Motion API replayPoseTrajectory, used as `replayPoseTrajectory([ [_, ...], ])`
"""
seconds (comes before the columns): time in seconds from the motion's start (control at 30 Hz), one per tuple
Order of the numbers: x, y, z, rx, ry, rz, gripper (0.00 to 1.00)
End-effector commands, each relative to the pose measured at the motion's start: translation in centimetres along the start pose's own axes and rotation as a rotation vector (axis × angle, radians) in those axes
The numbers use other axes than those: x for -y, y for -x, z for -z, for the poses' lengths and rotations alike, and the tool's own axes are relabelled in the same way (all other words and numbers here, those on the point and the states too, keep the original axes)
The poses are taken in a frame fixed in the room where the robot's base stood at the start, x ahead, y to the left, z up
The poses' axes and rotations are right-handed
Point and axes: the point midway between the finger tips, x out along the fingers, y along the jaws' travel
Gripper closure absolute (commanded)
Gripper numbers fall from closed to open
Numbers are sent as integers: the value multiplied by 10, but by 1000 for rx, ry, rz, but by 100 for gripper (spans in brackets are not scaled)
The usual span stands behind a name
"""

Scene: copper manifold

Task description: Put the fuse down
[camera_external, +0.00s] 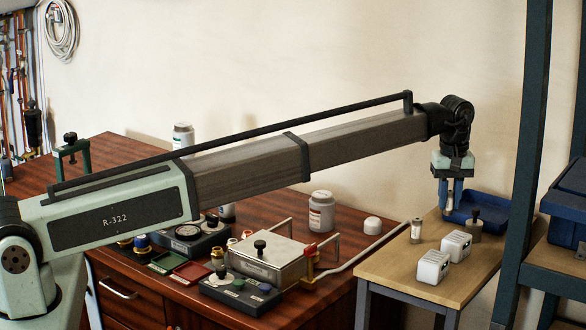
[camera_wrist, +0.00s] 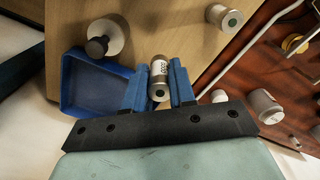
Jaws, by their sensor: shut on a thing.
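My gripper (camera_external: 451,196) points down over the small wooden table at the right, beside the blue tray. In the wrist view its two blue fingers (camera_wrist: 159,85) are closed on a metal-capped fuse (camera_wrist: 159,72) with a pale label. The fuse lies between the fingertips, one end cap facing the camera. A second, similar cylinder (camera_external: 416,230) stands upright on the small table to the left of my gripper. It also shows in the wrist view (camera_wrist: 223,18).
The blue tray (camera_wrist: 66,88) looks empty. A knobbed metal weight (camera_external: 476,225) stands near my gripper, and two white blocks (camera_external: 433,267) sit in front. The small table (camera_external: 390,268) has bare wood at its front left. A dark post (camera_external: 522,150) rises at the right.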

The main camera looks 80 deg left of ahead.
Motion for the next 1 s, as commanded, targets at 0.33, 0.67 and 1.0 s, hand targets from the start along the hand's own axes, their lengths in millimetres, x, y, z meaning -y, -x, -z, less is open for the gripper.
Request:
replayPoseTrajectory([
  [0.33, 0, -32, 0, 0, -1, 1, 100],
  [0.67, 0, -47, 0, -1, -1, -1, 100],
  [1.0, 0, -50, 0, 0, -1, -1, 64],
])
